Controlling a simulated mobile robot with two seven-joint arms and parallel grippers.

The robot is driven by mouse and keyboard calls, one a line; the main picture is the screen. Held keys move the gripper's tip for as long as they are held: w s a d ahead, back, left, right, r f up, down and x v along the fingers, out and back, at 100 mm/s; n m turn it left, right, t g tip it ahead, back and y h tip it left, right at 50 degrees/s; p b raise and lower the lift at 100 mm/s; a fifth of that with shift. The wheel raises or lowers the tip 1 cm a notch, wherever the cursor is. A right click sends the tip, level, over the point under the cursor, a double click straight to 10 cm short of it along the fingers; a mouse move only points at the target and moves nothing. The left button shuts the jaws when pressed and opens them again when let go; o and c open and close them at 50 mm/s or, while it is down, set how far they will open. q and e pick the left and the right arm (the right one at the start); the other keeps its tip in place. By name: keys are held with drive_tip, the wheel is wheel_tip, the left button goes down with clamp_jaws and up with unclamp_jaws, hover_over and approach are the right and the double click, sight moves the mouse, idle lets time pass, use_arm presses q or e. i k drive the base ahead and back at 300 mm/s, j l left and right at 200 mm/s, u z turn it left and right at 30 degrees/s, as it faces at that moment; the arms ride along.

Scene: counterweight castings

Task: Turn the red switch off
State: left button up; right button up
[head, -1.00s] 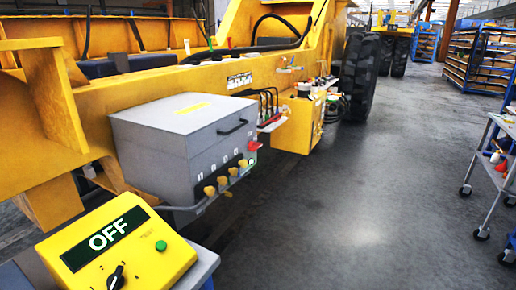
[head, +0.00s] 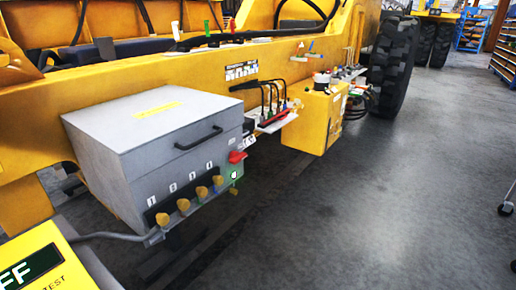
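The red switch (head: 237,157) is a small red handle on a green-and-white plate (head: 235,174). It sits at the right end of the front of a grey metal box (head: 150,145) on the side of the yellow machine frame. The handle looks roughly level, but it is too small to tell which setting it is in. Neither of my grippers is in view, and nothing touches the switch.
Several yellow knobs (head: 201,193) line the box front left of the switch. A yellow tester (head: 38,262), partly cut off, shows "FF" at the lower left. Black levers (head: 272,97) and a yellow unit (head: 318,120) stand further right. The grey floor (head: 390,210) is open.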

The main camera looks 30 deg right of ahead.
sight(234, 157)
drive_tip(key=i+l, duration=0.15)
drive_tip(key=l, duration=0.35)
drive_tip(key=i+l+u, duration=0.1)
drive_tip(key=l, duration=0.4)
drive_tip(key=i+l+u, duration=0.1)
drive_tip(key=l, duration=0.4)
drive_tip(key=i+l, duration=0.1)
drive_tip(key=l, duration=0.45)
